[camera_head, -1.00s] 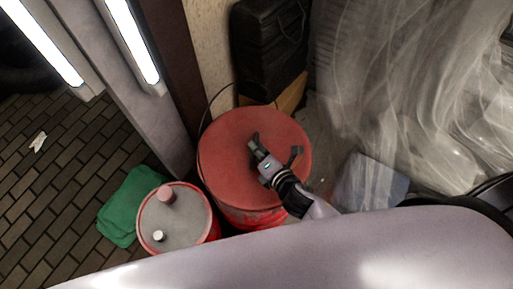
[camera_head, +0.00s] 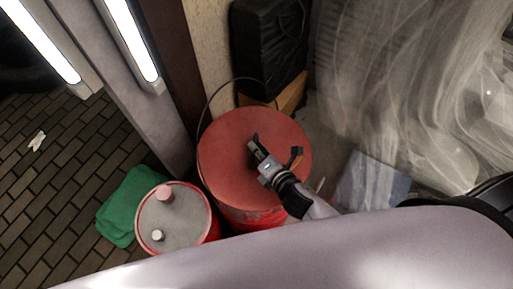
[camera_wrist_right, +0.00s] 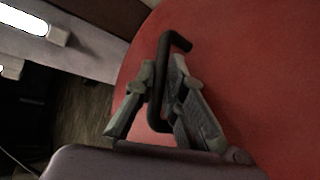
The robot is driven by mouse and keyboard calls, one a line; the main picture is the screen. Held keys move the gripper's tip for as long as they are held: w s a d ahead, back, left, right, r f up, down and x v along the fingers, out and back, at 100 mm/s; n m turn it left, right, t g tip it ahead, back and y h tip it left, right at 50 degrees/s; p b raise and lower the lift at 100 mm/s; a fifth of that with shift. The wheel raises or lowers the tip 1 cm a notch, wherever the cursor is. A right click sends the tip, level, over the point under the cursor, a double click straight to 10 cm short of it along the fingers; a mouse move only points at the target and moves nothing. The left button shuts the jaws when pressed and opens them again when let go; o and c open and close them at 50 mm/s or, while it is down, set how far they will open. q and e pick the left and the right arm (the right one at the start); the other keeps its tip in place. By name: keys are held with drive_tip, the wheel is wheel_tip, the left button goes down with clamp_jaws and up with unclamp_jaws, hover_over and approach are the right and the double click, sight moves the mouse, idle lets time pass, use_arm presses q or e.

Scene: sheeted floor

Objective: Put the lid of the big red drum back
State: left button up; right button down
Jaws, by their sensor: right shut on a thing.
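The lid (camera_head: 226,140) is a round red disc with a dark handle (camera_wrist_right: 176,41). It lies over the top of the big red drum (camera_head: 252,220) in the head view and hides the drum's mouth. I cannot tell whether it rests fully on the rim. My right gripper (camera_head: 259,152) is above the lid and shut on its handle. In the right wrist view the gripper's fingers (camera_wrist_right: 162,85) close around the dark handle, with the red lid surface (camera_wrist_right: 260,75) behind. My left gripper is out of view.
A smaller red drum with a grey top (camera_head: 182,222) stands beside the big drum at lower left, next to a green cloth (camera_head: 128,205). A black case (camera_head: 268,45) stands behind. Clear plastic sheeting (camera_head: 400,90) fills the right. A grey post (camera_head: 150,120) is close on the left.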

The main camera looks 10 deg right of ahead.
drive_tip(key=shift+f, duration=0.1)
drive_tip(key=c, duration=1.6)
unclamp_jaws()
drive_tip(key=shift+s+f, duration=0.1)
drive_tip(key=shift+f, duration=0.05)
drive_tip(key=v, duration=1.1)
drive_tip(key=shift+s+d+r, duration=0.15)
drive_tip(key=shift+s+r, duration=0.2)
